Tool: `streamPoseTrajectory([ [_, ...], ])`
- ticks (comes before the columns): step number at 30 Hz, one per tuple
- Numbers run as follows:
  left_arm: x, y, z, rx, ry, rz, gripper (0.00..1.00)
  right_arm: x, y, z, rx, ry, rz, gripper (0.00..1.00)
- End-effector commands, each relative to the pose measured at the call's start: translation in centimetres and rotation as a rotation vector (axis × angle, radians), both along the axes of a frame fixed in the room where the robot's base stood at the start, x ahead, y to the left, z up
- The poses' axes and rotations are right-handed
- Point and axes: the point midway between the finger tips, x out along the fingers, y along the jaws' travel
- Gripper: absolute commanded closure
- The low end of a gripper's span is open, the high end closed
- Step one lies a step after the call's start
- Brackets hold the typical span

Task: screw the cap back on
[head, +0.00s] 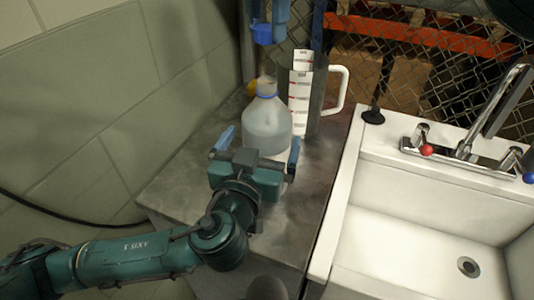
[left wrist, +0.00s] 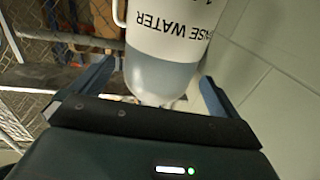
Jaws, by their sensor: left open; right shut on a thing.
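A translucent bottle (head: 265,122) with pale liquid and a blue ring at its neck stands upright on the grey counter. Its neck looks open. The left wrist view shows it upside down, a bottle (left wrist: 160,70) lettered "WATER". My left gripper (head: 262,140) is open, with one blue finger on either side of the bottle's lower body; I cannot tell whether they touch it. It also shows in the left wrist view (left wrist: 158,80). My right gripper (head: 266,22), partly cut off at the top, is shut on a bright blue cap (head: 262,34), held above the bottle neck and apart from it.
A measuring jug (head: 316,98) with a white handle stands right behind the bottle. A yellow thing (head: 251,88) shows behind the bottle. A white sink (head: 420,225) with a tap is at right. A wall (head: 90,110) and wire mesh (head: 400,70) bound the counter.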

Motion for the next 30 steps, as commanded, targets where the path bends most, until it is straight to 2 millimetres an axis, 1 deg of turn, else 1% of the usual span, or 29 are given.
streamPoseTrajectory([
  [1, 1.0, -0.2, 0.2, 0.003, -0.005, 0.002, 0.00, 0.0, 0.0, 0.0, 0.000, 0.000, 0.000, 0.86],
  [3, 1.9, -0.5, 0.1, 0.001, -0.003, 0.001, 0.00, 0.0, 0.0, 0.0, 0.000, 0.000, 0.000, 0.86],
  [7, 3.2, -0.8, 0.0, 0.002, -0.001, 0.000, 0.00, 0.0, 0.0, 0.0, 0.000, 0.000, 0.000, 0.86],
  [12, 4.0, -1.0, 0.0, 0.001, -0.001, -0.001, 0.00, 0.0, 0.0, 0.0, 0.000, 0.000, 0.000, 0.86],
  [20, 4.0, -1.0, 0.0, 0.000, 0.000, 0.000, 0.00, 0.0, 0.0, 0.0, 0.000, 0.000, 0.000, 0.86],
  [30, 4.0, -1.0, 0.0, 0.000, 0.000, 0.000, 0.27, 0.0, 0.0, 0.0, 0.000, 0.000, 0.000, 0.86],
])
